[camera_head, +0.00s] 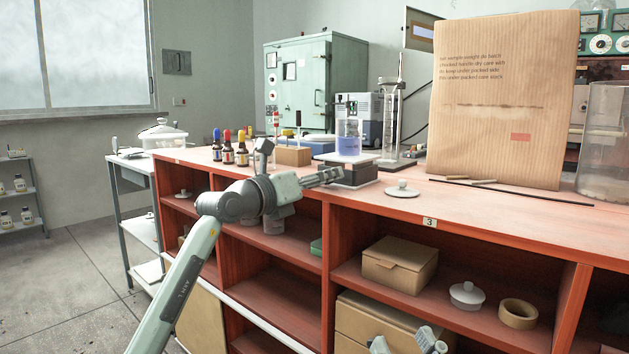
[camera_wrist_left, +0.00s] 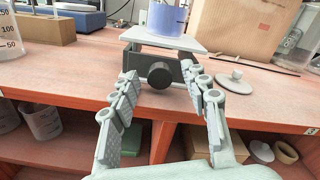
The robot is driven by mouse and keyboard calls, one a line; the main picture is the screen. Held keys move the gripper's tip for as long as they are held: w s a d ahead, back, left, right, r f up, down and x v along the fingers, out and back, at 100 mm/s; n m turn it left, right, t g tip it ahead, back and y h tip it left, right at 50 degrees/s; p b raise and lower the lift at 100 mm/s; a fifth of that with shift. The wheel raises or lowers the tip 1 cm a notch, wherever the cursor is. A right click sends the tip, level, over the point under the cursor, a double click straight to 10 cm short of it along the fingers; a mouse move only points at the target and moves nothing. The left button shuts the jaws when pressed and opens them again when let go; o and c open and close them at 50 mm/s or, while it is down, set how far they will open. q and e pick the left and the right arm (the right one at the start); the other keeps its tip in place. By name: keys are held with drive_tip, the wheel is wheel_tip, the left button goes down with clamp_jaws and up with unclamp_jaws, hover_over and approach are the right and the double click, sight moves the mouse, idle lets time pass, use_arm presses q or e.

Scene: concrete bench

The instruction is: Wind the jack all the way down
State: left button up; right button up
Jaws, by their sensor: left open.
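The jack (camera_head: 346,175) stands on the red bench top near its front edge, with a dark body and a pale top plate (camera_wrist_left: 163,39) held above its base. A beaker of blue liquid (camera_head: 348,144) stands on the plate. The jack's round black knob (camera_wrist_left: 159,75) faces my left wrist camera. My left gripper (camera_head: 325,177) is open in front of the jack; in the left wrist view its fingers (camera_wrist_left: 160,82) appear on either side of the knob, with no contact visible. My right gripper (camera_head: 408,343) is low at the bottom edge, partly cut off, its fingers apart and empty.
A white lid (camera_head: 402,190) lies right of the jack. A large cardboard box (camera_head: 503,100) and a thin dark rod (camera_head: 512,192) are farther right. Dropper bottles (camera_head: 228,152) stand at left, and a measuring cylinder (camera_head: 391,120) behind. Open shelves hold boxes (camera_head: 400,265) and tape (camera_head: 518,313).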

use_arm(q)
drive_tip(key=v, duration=1.2)
